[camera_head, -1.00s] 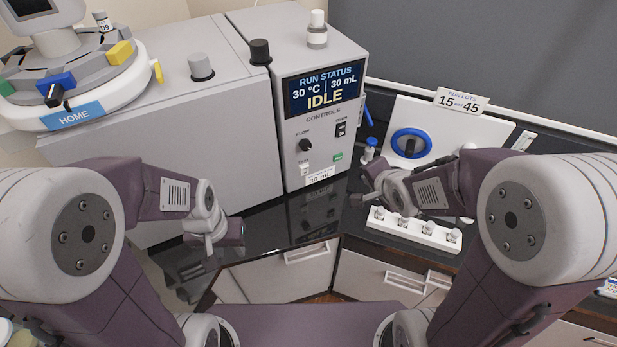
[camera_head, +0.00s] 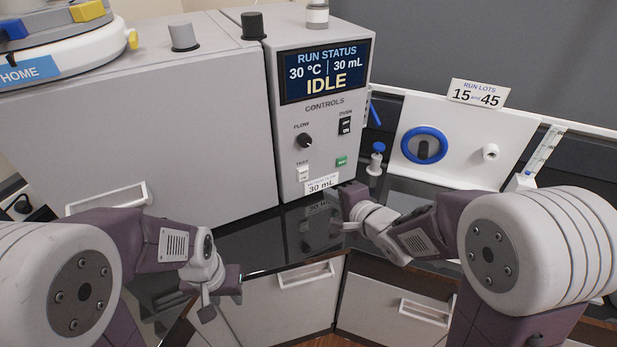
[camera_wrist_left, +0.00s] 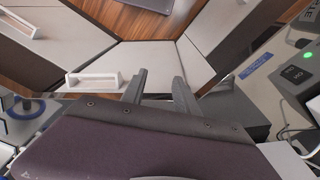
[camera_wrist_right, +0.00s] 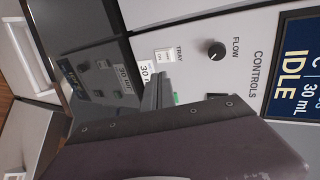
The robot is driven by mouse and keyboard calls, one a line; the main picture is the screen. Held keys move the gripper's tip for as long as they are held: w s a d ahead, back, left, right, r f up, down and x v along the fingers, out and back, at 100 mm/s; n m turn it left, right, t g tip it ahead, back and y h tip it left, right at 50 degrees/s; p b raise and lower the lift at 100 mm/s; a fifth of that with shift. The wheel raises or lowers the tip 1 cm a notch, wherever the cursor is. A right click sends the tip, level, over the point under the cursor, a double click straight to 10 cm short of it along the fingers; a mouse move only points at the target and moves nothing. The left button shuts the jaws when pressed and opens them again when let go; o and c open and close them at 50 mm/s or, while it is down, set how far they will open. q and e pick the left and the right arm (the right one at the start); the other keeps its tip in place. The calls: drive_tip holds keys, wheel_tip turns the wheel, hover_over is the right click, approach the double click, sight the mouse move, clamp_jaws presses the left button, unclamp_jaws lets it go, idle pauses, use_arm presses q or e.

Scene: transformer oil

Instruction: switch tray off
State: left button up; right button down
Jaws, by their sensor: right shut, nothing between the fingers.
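The tray switch (camera_head: 303,173) is a small white rocker low on the control panel (camera_head: 317,145), above a "30 mL" label. In the right wrist view the same switch (camera_wrist_right: 165,55), marked TRAY, is just beyond the fingertips. My right gripper (camera_head: 349,192) is in front of the panel's lower right corner, to the right of and below the switch. Its fingers (camera_wrist_right: 157,91) are together and empty; the picture does not show them touching the switch. My left gripper (camera_head: 222,290) is low at left, away from the panel. Its fingers (camera_wrist_left: 158,85) are apart with nothing between them.
The panel also bears a black flow knob (camera_head: 304,141), a dark oven switch (camera_head: 344,126) and a green button (camera_head: 341,161). The screen (camera_head: 324,73) reads IDLE. A blue-topped bottle (camera_head: 376,160) stands right of the panel. The black counter (camera_head: 255,240) is clear in front.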

approach(303, 171)
wheel_tip(303, 171, down, 4)
drive_tip(key=w+a, duration=0.1)
drive_tip(key=w, duration=0.1)
drive_tip(key=shift+w+a+r, duration=0.1)
drive_tip(key=shift+w+a, duration=0.15)
drive_tip(key=shift+w, duration=0.35)
drive_tip(key=shift+w+a+r, duration=0.1)
drive_tip(key=shift+w+a, duration=0.1)
drive_tip(key=shift+w, duration=0.35)
drive_tip(key=shift+w+a, duration=0.25)
drive_tip(key=shift+w, duration=0.3)
drive_tip(key=shift+r+p, duration=0.1)
drive_tip(key=shift+p, duration=0.25)
drive_tip(key=shift+w+a+r+p, duration=0.15)
drive_tip(key=shift+w+r+p, duration=0.2)
drive_tip(key=shift+p, duration=0.4)
drive_tip(key=shift+f+b, duration=0.3)
drive_tip(key=shift+b, duration=0.1)
drive_tip(key=shift+r+p, duration=0.9)
drive_tip(key=shift+p, duration=0.05)
